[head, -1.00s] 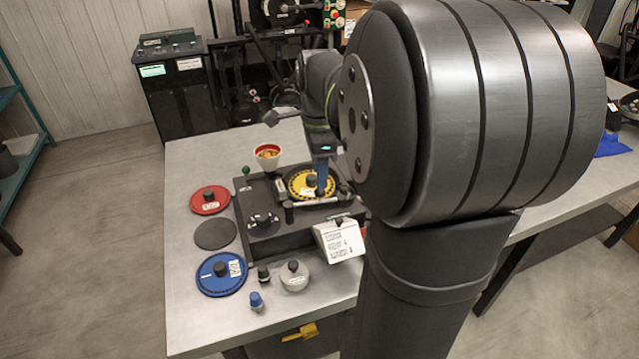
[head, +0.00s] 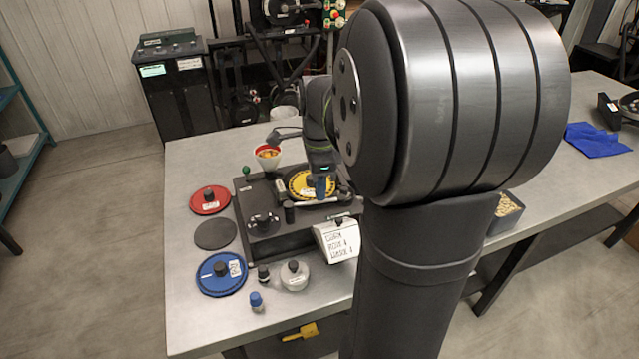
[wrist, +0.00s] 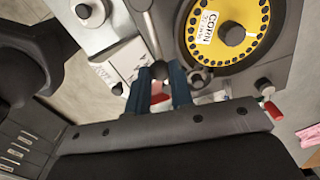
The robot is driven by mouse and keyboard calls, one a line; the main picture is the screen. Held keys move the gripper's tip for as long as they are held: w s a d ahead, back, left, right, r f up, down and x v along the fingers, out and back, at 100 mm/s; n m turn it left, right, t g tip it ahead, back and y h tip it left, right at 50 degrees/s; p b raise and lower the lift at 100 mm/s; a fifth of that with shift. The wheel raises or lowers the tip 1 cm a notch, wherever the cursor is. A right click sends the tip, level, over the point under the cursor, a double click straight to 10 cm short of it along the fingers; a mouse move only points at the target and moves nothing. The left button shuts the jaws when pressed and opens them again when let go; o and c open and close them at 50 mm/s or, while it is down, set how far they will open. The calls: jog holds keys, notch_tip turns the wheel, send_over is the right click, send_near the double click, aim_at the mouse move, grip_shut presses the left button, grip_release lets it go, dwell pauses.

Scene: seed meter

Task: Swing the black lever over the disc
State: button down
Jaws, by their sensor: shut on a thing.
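The yellow disc (head: 303,183) with a ring of dark holes sits in the dark meter base (head: 290,236). In the wrist view the disc (wrist: 254,50) shows a CORN label and a black centre knob. The lever (head: 318,202) is a slim bar along the disc's near edge, between the disc and the white sign. In the wrist view the lever (wrist: 153,38) runs from the top edge down to a dark round end. My gripper (wrist: 168,83) has its blue fingers shut on that end. My gripper (head: 322,187) partly hides the disc in the head view.
A white sign (head: 338,240) stands close in front. Red disc (head: 209,199), blue disc (head: 221,273), dark plate (head: 215,235), grey knobbed disc (head: 294,276) and small bottles lie left and in front. A cup (head: 267,157) stands behind. My arm hides the area right of the meter.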

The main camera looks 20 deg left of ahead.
jog(key=shift+w, duration=0.1)
jog(key=a+n, duration=0.1)
jog(key=n, duration=0.1)
jog(key=w+a+n, duration=0.1)
jog(key=n, duration=0.1)
jog(key=w+a+n, duration=0.1)
jog(key=n, duration=0.1)
jog(key=shift+w, duration=0.1)
jog(key=shift+w+a+n, duration=0.15)
jog(key=shift+a+n, duration=0.6)
jog(key=shift+n, duration=0.5)
jog(key=shift+w+a+n, duration=0.15)
jog(key=shift+a+n, duration=0.55)
jog(key=shift+n, duration=0.55)
jog(key=shift+r, duration=0.1)
jog(key=c, duration=1.3)
grip_release()
jog(key=shift+o, duration=0.2)
notch_tip(320, 180, up, 17)
jog(key=shift+r, duration=0.2)
jog(key=shift+f, duration=0.1)
